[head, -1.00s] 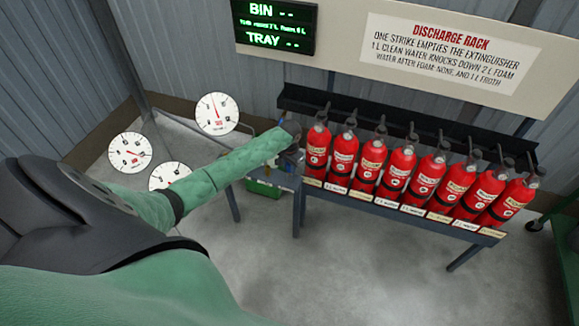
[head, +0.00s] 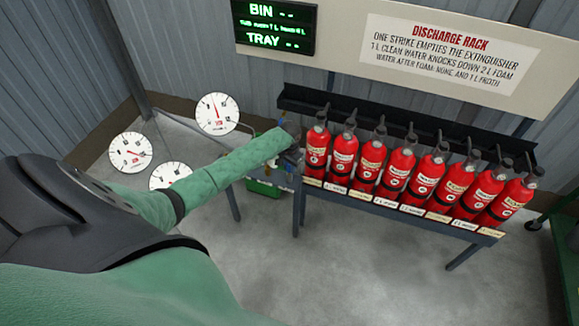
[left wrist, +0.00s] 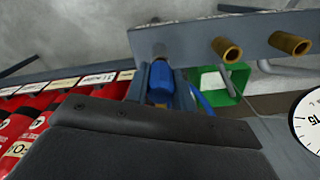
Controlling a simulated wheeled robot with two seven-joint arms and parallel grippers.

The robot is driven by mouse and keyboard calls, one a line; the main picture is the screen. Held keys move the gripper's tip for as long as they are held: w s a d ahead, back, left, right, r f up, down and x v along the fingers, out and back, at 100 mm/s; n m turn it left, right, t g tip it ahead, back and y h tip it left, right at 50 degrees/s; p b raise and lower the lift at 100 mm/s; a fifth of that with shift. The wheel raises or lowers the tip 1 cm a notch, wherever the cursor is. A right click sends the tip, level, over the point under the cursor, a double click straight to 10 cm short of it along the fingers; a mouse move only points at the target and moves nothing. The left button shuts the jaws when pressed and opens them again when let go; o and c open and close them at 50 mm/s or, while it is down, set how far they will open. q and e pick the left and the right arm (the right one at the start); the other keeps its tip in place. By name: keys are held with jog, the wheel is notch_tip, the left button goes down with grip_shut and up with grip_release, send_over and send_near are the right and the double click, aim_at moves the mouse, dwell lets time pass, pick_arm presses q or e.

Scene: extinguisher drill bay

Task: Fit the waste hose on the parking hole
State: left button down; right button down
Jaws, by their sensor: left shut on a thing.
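My left gripper (left wrist: 160,84) is shut on a blue hose end, the waste hose (left wrist: 160,88), in the left wrist view. The blue hose also shows to the right of the fingers. The hose end points at the grey plate (left wrist: 190,36), close to its left part. I cannot tell whether it touches the plate or is in a hole, and I cannot make out the parking hole clearly. In the head view my left gripper (head: 292,155) is small and dark at the left end of the extinguisher rack; the hose end is hidden there. My right gripper is not in view.
Two brass stubs (left wrist: 227,49) stick out of the plate to the right of the hose end. A green container (left wrist: 222,82) is below. Several red extinguishers (head: 398,170) stand on the rack to the right. Several round gauges (head: 217,114) are at the left.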

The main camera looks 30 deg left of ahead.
pick_arm(q)
jog(key=shift+f, duration=0.7)
dwell(0.6)
jog(key=c, duration=1.1)
grip_release()
